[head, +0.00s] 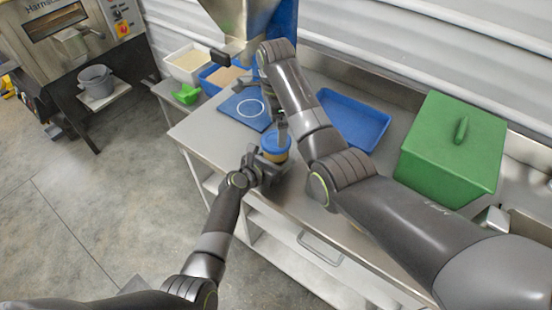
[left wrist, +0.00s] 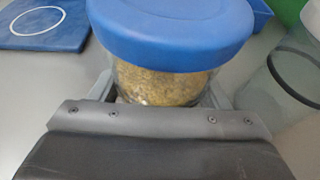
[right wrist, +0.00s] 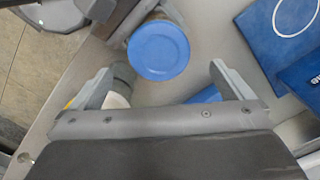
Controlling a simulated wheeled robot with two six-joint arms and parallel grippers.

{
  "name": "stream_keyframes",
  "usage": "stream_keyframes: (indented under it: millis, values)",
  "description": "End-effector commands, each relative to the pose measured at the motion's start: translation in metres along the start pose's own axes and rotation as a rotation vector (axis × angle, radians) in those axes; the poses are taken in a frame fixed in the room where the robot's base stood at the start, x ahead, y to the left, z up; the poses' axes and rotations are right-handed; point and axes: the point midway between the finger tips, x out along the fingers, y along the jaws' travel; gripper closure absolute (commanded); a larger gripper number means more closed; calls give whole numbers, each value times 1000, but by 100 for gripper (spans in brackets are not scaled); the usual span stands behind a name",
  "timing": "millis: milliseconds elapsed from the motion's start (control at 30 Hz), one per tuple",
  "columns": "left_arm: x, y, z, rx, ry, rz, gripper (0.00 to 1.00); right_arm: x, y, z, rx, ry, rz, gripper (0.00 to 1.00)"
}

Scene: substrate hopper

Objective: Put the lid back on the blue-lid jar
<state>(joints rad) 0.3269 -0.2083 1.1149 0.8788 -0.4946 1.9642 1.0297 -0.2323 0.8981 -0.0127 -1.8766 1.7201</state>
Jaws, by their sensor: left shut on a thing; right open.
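The blue-lid jar (head: 274,156) stands at the front edge of the steel table, holding yellowish grain (left wrist: 165,86). Its blue lid (left wrist: 170,30) sits on top of the jar, and also shows from above in the right wrist view (right wrist: 158,50). I cannot tell whether it is fully seated. My left gripper (head: 262,166) is shut on the jar's body below the lid. My right gripper (right wrist: 160,72) is open and empty, with its fingers spread apart near the lid; in the head view its fingers are partly hidden by my right arm.
A blue mat with a white ring (head: 243,108) lies behind the jar. A blue tray (head: 354,122) and a green lidded box (head: 450,150) stand to the right. A hopper (head: 240,22) hangs behind. White (head: 188,64) and blue (head: 222,76) bins and a green scoop (head: 186,94) are at the left.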

Motion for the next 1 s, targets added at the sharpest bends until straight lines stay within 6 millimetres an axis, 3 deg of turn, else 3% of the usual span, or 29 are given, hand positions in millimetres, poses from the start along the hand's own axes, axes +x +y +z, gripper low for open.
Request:
stream_keyframes:
  millis: [100,300,700,733,900,1000]
  values:
    - [0,0,0,0,1,0,94,-26,-1,-1,1,2,-4,0]
    - [0,0,0,0,1,0,94,-52,-1,-1,2,1,-2,0]
    - [0,0,0,0,1,0,94,-59,0,0,1,1,0,0]
    - [0,0,0,0,1,0,26,-59,0,0,1,1,0,0]
    - [0,0,0,0,0,0,5,-59,0,0,1,1,0,0]
    - [0,0,0,0,0,0,5,-59,0,0,1,1,0,0]
